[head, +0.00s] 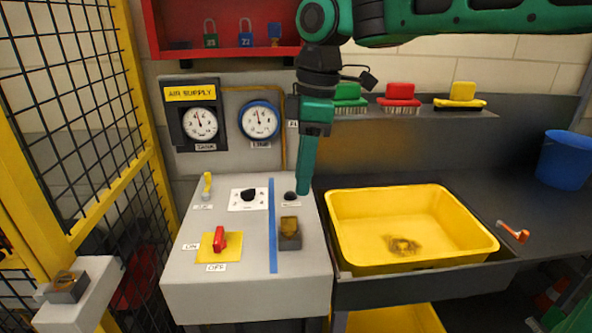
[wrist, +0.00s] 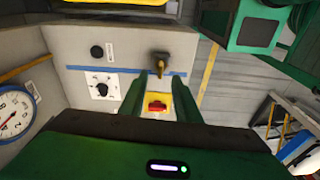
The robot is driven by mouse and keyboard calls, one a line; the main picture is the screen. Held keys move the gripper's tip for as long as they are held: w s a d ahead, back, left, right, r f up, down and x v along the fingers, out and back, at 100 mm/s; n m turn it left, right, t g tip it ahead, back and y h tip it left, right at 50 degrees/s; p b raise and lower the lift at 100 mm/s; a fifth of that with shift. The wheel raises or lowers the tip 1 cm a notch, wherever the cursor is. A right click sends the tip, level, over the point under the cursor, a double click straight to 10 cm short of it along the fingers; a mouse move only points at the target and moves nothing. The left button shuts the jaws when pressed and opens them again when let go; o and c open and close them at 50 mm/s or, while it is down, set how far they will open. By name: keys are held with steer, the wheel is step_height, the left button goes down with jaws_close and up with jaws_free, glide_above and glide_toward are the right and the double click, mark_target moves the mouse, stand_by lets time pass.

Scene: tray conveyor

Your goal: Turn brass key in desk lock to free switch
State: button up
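The brass key (head: 289,223) sits in a small grey lock block (head: 290,241) on the sloping grey desk, right of a blue stripe. The key also shows in the wrist view (wrist: 160,67), just beyond my fingertips. The red switch (head: 220,239) stands on a yellow plate between ON and OFF labels, left of the stripe. In the wrist view the red switch (wrist: 157,106) shows between my fingers. My gripper (head: 303,190) points down above the back of the desk, behind the key and apart from it. In the wrist view my gripper (wrist: 159,76) is open and empty.
A black round button (head: 290,196) lies near my fingertips. A black knob (head: 249,195) and yellow lever (head: 207,186) are farther left. A yellow tray (head: 340,235) stands right of the desk. A similar block (head: 67,289) sits by the mesh fence (head: 70,110). Gauges stand behind.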

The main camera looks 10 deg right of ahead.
mark_target(289, 216)
steer(key=shift+a+n, duration=0.5)
steer(key=shift+a, duration=0.35)
steer(key=f, duration=0.7)
steer(key=a+f, duration=0.1)
steer(key=f, duration=0.2)
steer(key=shift+f, duration=0.2)
